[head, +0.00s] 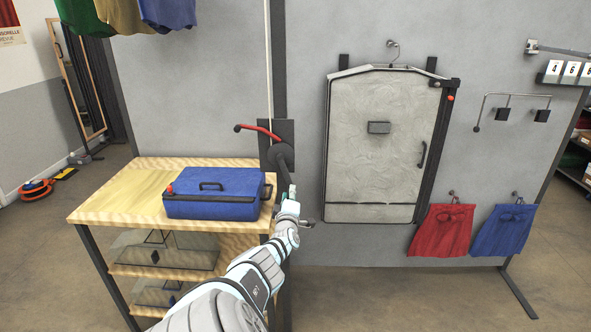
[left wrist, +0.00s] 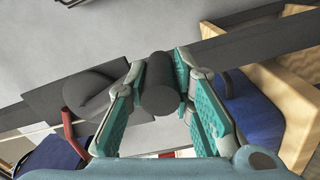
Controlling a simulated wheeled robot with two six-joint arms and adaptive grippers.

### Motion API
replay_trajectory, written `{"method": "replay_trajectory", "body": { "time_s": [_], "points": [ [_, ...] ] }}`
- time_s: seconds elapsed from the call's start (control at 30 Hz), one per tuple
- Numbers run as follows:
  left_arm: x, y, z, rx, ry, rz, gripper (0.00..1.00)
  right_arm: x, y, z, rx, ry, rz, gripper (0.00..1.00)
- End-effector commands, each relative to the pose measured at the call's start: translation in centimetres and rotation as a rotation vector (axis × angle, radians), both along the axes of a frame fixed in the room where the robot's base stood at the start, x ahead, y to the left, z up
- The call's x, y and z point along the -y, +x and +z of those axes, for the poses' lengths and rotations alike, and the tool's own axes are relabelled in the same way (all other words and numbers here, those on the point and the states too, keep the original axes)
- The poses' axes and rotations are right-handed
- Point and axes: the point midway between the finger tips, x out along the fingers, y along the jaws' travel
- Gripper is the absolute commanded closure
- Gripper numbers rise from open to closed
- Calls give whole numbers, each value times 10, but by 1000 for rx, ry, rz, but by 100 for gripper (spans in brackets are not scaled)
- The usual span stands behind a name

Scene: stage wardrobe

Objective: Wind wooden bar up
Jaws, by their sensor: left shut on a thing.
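A dark winch with a round drum (head: 279,154) is mounted on a plate on the grey wall, and a pale rope (head: 268,60) runs straight up from it. A red lever (head: 258,131) sticks out to its left. My left gripper (head: 291,193) is at the lower end of the crank arm, in front of the wall. In the left wrist view its teal finger pads (left wrist: 163,90) are closed on the dark cylindrical crank handle (left wrist: 160,75). The wooden bar is not visible; green, tan and blue garments (head: 122,14) hang down at the top left. My right gripper is not in view.
A wooden table (head: 115,203) with a blue case (head: 216,205) stands left of the winch, close to my arm. A grey garment bag (head: 375,170) hangs right of it. Red (head: 443,230) and blue (head: 503,230) skirts hang further right. The floor in front looks clear.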

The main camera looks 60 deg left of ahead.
Motion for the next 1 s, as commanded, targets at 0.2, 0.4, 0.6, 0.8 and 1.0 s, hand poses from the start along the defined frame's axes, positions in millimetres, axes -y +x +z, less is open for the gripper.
{"method": "replay_trajectory", "body": {
  "time_s": [0.2,0.4,0.6,0.8,1.0],
  "points": [
    [-4,-3,5,5,9,9,100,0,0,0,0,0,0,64],
    [-4,-3,7,7,13,9,75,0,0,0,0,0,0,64],
    [-4,-1,7,6,12,6,58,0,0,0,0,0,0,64],
    [-1,2,5,4,9,0,58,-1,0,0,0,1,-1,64],
    [0,4,4,4,7,-2,58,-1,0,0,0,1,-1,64]
  ]
}}
